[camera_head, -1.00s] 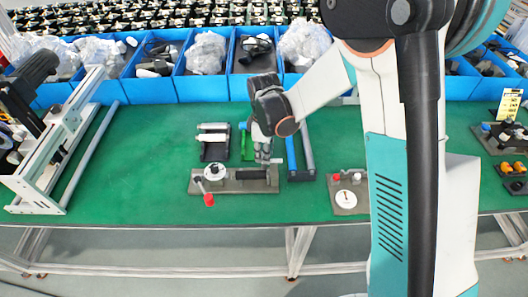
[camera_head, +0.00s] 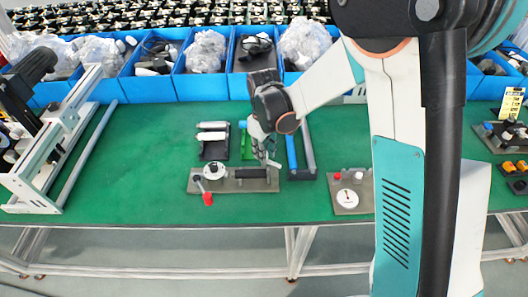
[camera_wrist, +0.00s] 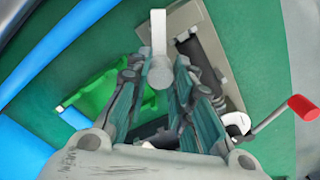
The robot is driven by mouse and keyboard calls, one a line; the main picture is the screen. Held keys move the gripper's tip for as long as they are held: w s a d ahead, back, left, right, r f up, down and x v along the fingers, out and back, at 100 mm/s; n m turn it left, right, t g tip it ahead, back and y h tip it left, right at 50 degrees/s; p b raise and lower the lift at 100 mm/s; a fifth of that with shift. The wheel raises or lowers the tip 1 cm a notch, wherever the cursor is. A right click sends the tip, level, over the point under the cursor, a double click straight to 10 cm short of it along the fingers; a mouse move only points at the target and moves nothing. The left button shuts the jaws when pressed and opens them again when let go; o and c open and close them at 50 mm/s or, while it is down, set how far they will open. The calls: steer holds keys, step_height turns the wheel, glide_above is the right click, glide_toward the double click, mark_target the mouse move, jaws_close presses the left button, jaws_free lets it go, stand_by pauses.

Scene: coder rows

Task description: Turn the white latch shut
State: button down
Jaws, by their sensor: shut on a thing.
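The white latch (camera_wrist: 159,36) shows in the wrist view as a short bar with a rounded end, lying between the fingertips. My gripper (camera_wrist: 160,62) is shut on it, near the end of a grey baseplate (camera_wrist: 190,17). In the head view my gripper (camera_head: 267,158) reaches down to the right end of this baseplate (camera_head: 238,187), its fingers slanting down to the right. The fingers mostly hide the latch there. The baseplate also carries a black cylinder (camera_head: 250,172), a white round part (camera_head: 214,171) and a crank with a red knob (camera_head: 208,198).
A holder with white cylinders (camera_head: 212,137) and a green part (camera_head: 247,145) stand behind the baseplate. Blue and grey bars (camera_head: 308,150) lie close on the right. A gauge plate (camera_head: 351,191) is further right. Blue bins (camera_head: 205,88) line the back. The green table's left middle is clear.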

steer(key=m+b, duration=0.1)
steer(key=m, duration=1)
steer(key=shift+m+b, duration=0.35)
steer(key=shift+m, duration=0.05)
stand_by(0.3)
steer(key=c, duration=1.4)
jaws_free()
step_height(320, 180, up, 12)
